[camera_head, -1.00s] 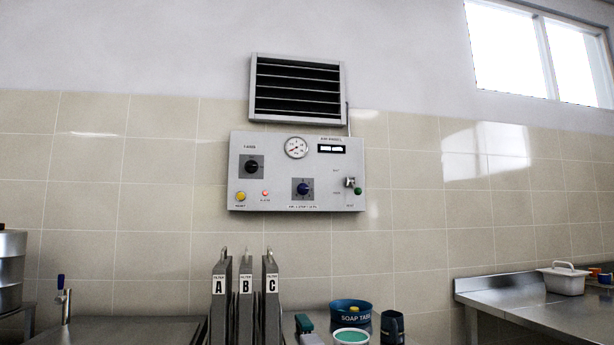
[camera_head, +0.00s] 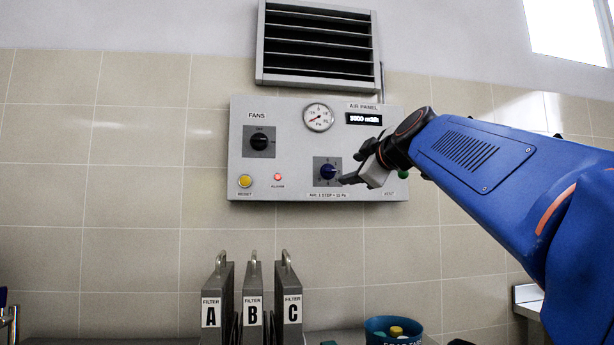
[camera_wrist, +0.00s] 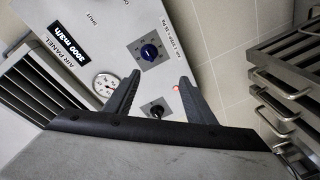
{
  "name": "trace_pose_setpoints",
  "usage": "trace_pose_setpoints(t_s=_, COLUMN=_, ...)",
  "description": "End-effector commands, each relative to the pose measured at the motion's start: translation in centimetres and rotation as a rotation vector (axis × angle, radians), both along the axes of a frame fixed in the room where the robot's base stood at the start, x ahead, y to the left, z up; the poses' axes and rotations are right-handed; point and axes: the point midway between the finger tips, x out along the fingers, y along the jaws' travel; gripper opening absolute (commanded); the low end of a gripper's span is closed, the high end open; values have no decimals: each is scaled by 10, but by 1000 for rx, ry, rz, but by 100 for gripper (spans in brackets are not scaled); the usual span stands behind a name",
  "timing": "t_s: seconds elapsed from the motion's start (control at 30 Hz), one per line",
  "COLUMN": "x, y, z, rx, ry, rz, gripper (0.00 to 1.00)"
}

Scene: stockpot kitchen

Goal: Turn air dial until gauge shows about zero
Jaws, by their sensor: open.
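My gripper (camera_head: 352,169) is just right of the dial in the head view. In the wrist view its two fingers (camera_wrist: 160,80) are apart with nothing held between them.
The panel (camera_head: 300,150) also carries a black fans knob (camera_head: 259,141), a yellow reset button (camera_head: 245,181), a lit red alarm lamp (camera_head: 278,177) and a display (camera_head: 364,119). A vent (camera_head: 318,45) is above. Filters A, B and C (camera_head: 252,310) stand below, beside a blue tub (camera_head: 393,330).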

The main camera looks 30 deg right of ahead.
Motion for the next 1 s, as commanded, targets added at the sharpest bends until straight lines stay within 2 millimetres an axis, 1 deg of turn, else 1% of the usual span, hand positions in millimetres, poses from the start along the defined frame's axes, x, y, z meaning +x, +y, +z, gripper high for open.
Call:
trace_pose_setpoints(t_s=0.03, x=-1, y=-4, z=10, rx=-22, ry=-16, rz=-8, gripper=50)
trace_pose_setpoints(t_s=0.1, x=-1, y=-7, z=17, rx=-40, ry=-26, rz=-12, gripper=50)
trace_pose_setpoints(t_s=0.17, x=2, y=-8, z=19, rx=-46, ry=-29, rz=-13, gripper=50)
trace_pose_setpoints(t_s=0.27, x=10, y=-9, z=19, rx=-47, ry=-27, rz=-12, gripper=50)
trace_pose_setpoints(t_s=0.37, x=24, y=-11, z=19, rx=-46, ry=-27, rz=-11, gripper=50)
trace_pose_setpoints(t_s=1.0, x=133, y=-28, z=17, rx=-44, ry=-25, rz=-12, gripper=50)
